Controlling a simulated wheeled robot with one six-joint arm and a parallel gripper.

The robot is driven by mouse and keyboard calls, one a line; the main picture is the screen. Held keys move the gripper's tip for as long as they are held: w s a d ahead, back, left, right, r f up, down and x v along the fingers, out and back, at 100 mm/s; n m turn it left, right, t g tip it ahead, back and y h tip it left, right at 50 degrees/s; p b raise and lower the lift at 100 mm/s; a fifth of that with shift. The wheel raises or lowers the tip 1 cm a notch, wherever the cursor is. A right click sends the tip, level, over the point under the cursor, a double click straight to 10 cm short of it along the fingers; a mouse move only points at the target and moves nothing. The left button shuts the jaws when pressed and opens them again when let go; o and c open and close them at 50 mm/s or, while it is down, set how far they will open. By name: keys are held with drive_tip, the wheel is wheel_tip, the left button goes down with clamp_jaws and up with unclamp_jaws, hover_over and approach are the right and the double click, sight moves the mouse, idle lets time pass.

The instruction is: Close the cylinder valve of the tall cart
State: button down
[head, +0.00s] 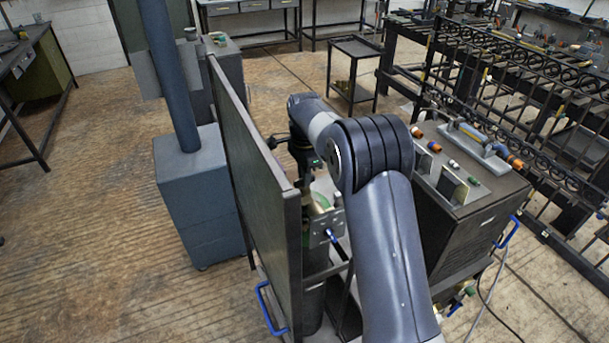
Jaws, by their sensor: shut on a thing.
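The tall cart has a high dark panel (255,170) on its left side and a blue handle (266,308) low at its front. Behind the panel, brassy and green fittings (322,202) of the cylinder valve show beside a grey bracket (326,228). My gripper (304,185) points down from my wrist to the right of the panel and is shut at the top of these fittings. Its fingertips are small and partly in shadow. The valve's handwheel and the exact grip on it cannot be made out. My arm covers part of the cart's right side.
A dark machine box (465,238) with fittings on top stands close to my arm's right. A blue-grey post on a box base (195,185) stands left of the panel. An iron scroll gate (520,85) is at the right. Open floor (90,230) lies at the left.

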drive_tip(key=shift+m, duration=0.4)
drive_tip(key=c, duration=1.5)
unclamp_jaws()
drive_tip(key=shift+o, duration=0.2)
wheel_tip(320, 180, up, 11)
drive_tip(key=b, duration=0.1)
drive_tip(key=shift+b, duration=0.3)
drive_tip(key=shift+f, duration=0.2)
wheel_tip(320, 180, down, 11)
drive_tip(key=shift+r+p, duration=0.15)
drive_tip(key=shift+p, duration=0.7)
drive_tip(key=shift+r, duration=0.15)
